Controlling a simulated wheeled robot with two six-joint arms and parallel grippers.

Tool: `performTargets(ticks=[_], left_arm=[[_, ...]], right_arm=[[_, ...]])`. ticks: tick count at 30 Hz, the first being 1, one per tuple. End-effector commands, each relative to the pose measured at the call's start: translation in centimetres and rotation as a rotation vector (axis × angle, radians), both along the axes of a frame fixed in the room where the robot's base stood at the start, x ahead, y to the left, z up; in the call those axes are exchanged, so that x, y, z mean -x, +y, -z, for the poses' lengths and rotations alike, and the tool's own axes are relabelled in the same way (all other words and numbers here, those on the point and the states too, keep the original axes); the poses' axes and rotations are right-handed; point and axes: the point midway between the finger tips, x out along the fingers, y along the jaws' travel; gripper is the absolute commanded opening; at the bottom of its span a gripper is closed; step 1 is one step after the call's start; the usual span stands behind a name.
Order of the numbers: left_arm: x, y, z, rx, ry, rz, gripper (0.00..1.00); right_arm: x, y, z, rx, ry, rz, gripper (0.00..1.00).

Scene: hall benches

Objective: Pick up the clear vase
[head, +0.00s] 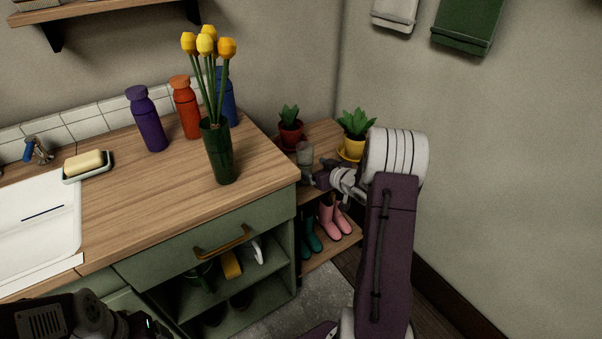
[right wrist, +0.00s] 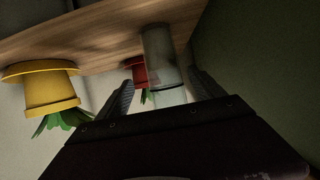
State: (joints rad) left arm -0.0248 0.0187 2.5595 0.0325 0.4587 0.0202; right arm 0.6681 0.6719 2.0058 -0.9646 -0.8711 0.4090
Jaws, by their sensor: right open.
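The clear vase (head: 305,154) is a small greyish see-through cylinder. It stands on the top of the low wooden stand in the corner, in front of the potted plants. In the right wrist view, which is upside down, the clear vase (right wrist: 160,55) lies in line with the gap between my fingers. My right gripper (head: 309,174) is open beside the vase, and its fingers (right wrist: 160,80) show a gap on both sides of it. Whether they touch it is not visible. Part of my left arm shows at the lower left; its fingers are not in view.
A red-potted plant (head: 291,133) and a yellow-potted plant (head: 352,148) stand close behind the vase. Boots (head: 333,218) sit on the shelf below. The wooden counter (head: 150,200) at left holds a dark green vase (head: 219,155) of yellow tulips and several bottles. A wall closes off the right.

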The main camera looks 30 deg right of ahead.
Motion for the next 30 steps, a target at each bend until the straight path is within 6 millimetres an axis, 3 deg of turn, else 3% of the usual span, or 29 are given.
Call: performTargets(ticks=[3, 9, 13, 17, 25, 30], left_arm=[[0.0, 0.0, 1.0, 0.0, 0.001, 0.0, 0.82], [0.0, 0.0, 1.5, 0.0, 0.001, 0.0, 0.82], [0.0, 0.0, 3.2, 0.0, 0.001, 0.0, 0.82], [0.0, 0.0, 3.5, 0.0, 0.001, 0.0, 0.82], [0.0, 0.0, 3.4, 0.0, 0.001, 0.0, 0.82], [0.0, 0.0, 3.4, 0.0, 0.001, 0.0, 0.82]], right_arm=[[-1.6, 0.2, 1.0, 0.001, 0.001, -0.001, 0.78], [-2.4, 0.4, 1.4, 0.0, 0.001, -0.001, 0.78], [-4.5, 1.2, 3.0, 0.0, 0.001, -0.002, 0.78], [-6.2, 1.2, 3.3, 0.0, 0.001, 0.0, 0.78], [-6.6, 1.2, 3.2, 0.0, 0.001, 0.001, 0.78], [-6.6, 1.2, 3.2, 0.0, 0.002, 0.001, 0.3]])
